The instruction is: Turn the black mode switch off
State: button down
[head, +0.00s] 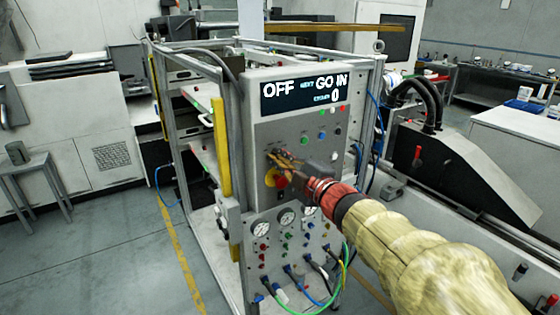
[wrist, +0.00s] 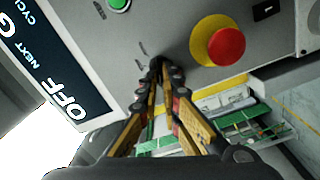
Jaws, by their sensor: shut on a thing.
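The grey control panel (head: 257,138) stands at the front of a metal-framed machine. My gripper (head: 276,156) reaches its face from the lower right and covers the switch in the head view. In the wrist view my gripper (wrist: 158,72) has its fingertips closed together on the black mode switch (wrist: 156,61), of which only a small dark part shows. The switch's exact angle is hidden by the fingertips. The display (head: 300,93) reads "OFF", "NEXT GO IN" and a cycle count of 0.
A red emergency-stop button (wrist: 226,47) on a yellow base sits close to the right of my fingertips in the wrist view. A green button (wrist: 118,4) is at the top. Gauges (head: 287,217) and hoses are below the panel.

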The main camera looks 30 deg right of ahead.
dwell(0.3)
jog(key=c, duration=2.1)
grip_release()
jog(key=shift+o, duration=0.5)
jog(key=s, duration=0.7)
jog(key=shift+s, duration=0.25)
jog(key=shift+d, duration=0.15)
